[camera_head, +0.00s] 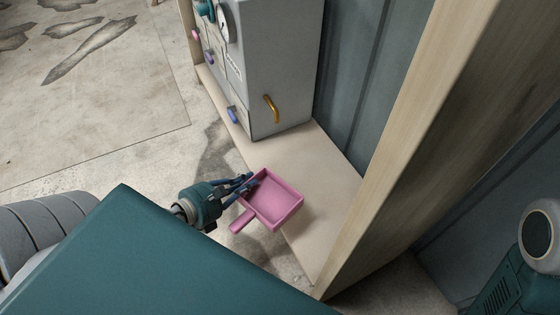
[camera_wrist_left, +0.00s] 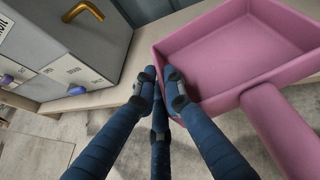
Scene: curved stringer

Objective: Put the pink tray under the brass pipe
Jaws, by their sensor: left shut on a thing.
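The pink tray (camera_head: 275,200) is a shallow square pan with a short handle. In the head view it is over the front edge of the pale shelf, in front of the grey box. My left gripper (camera_head: 250,183) is shut on the tray's near-left wall. In the left wrist view the fingers (camera_wrist_left: 163,88) pinch the wall of the tray (camera_wrist_left: 225,50), which looks empty. The brass pipe (camera_head: 271,108) is a short bent spout on the grey box's side; it also shows in the left wrist view (camera_wrist_left: 84,11). The tray is apart from the pipe. My right gripper is out of view.
The grey box (camera_head: 260,60) stands on the shelf (camera_head: 315,165), with purple knobs (camera_head: 232,115) on its front. A wooden post (camera_head: 400,140) rises at the right. The shelf below the pipe is clear.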

